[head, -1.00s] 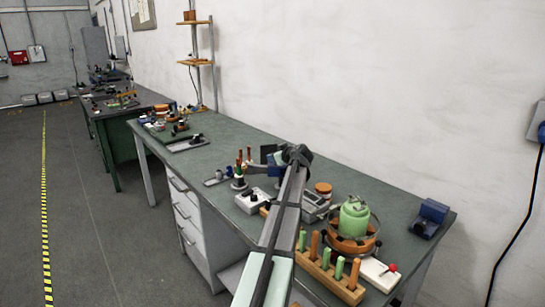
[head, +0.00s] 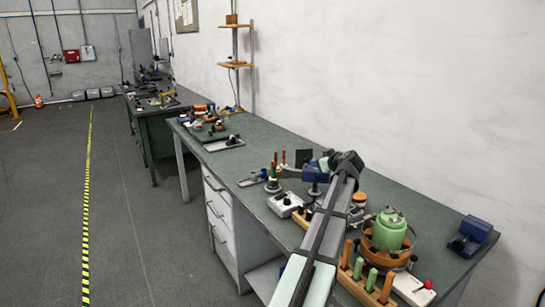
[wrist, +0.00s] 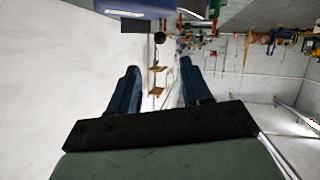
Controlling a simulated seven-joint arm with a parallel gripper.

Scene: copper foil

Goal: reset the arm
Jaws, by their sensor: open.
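My gripper (wrist: 157,88) shows in the wrist view with its two dark blue fingers apart and nothing between them. The wrist picture is upside down, with the wall and the shelf stand beyond the fingers. In the head view my arm reaches from the bottom up over the green-topped bench (head: 258,150). Its far end is a dark joint above the bench, and I cannot clearly make out the fingers there.
A green canister (head: 388,230) in a copper-coloured ring stands right of my arm. A wooden rack (head: 352,288) with pegs is at the front edge. A blue block (head: 470,235) lies far right. A grey-white box (head: 285,204) sits left of my arm. Floor at left is clear.

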